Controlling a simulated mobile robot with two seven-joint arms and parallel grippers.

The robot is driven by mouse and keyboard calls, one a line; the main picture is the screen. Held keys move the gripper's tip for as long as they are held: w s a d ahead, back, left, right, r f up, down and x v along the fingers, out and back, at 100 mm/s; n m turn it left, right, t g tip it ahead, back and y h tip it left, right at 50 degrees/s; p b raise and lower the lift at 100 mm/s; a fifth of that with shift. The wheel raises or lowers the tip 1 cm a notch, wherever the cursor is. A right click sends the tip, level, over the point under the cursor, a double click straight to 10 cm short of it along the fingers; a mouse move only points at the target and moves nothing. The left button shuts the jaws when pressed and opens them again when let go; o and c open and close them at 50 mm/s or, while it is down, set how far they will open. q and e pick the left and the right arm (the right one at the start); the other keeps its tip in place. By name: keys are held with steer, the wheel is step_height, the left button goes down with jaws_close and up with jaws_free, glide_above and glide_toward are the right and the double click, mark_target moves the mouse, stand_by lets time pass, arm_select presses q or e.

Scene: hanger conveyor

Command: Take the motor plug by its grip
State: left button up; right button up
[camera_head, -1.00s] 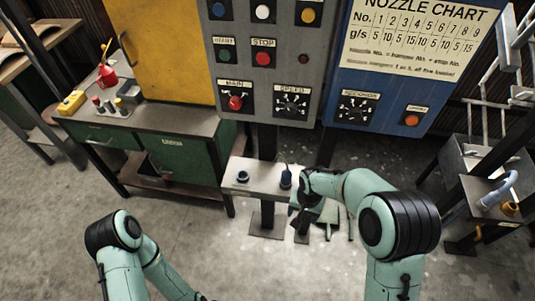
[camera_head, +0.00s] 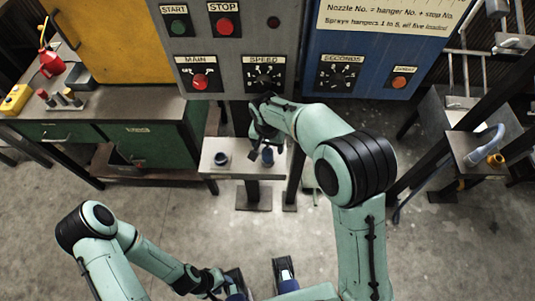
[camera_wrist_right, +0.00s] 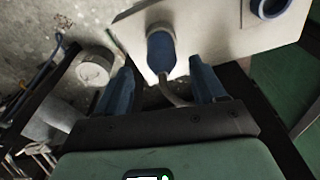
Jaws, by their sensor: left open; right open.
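The motor plug (camera_head: 268,157) is a dark blue upright piece with a grey cable on a small pale shelf (camera_head: 235,172) below the control panel. In the right wrist view the plug (camera_wrist_right: 161,48) is centred just beyond my fingertips, its cable running back between the fingers. My right gripper (camera_head: 262,147) is open and empty at the plug. Its two blue fingers (camera_wrist_right: 160,72) are spread to either side, and I cannot tell whether they touch it. My left gripper (camera_head: 260,277) is open and empty at the bottom of the head view, away from the shelf.
A round blue socket (camera_head: 221,158) is on the shelf left of the plug; it also shows in the wrist view (camera_wrist_right: 270,8). The grey panel (camera_head: 240,50) and blue panel (camera_head: 385,60) stand above. A green cabinet (camera_head: 150,140) is left. The floor in front is clear.

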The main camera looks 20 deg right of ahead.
mark_target(267, 153)
steer(key=f, duration=0.5)
steer(key=shift+w+f, duration=0.1)
steer(key=shift+w, duration=0.1)
steer(key=shift+a, duration=0.1)
steer(key=shift+c, duration=0.4)
steer(key=c, duration=1)
steer(key=shift+r, duration=0.65)
step_height(267, 153, up, 3)
steer(key=shift+f, duration=0.2)
steer(key=s+a, duration=0.2)
steer(key=s, duration=0.6)
steer(key=s+a+b, duration=0.1)
steer(key=s+a, duration=0.2)
steer(key=s, duration=0.6)
steer(key=shift+s+f, duration=0.2)
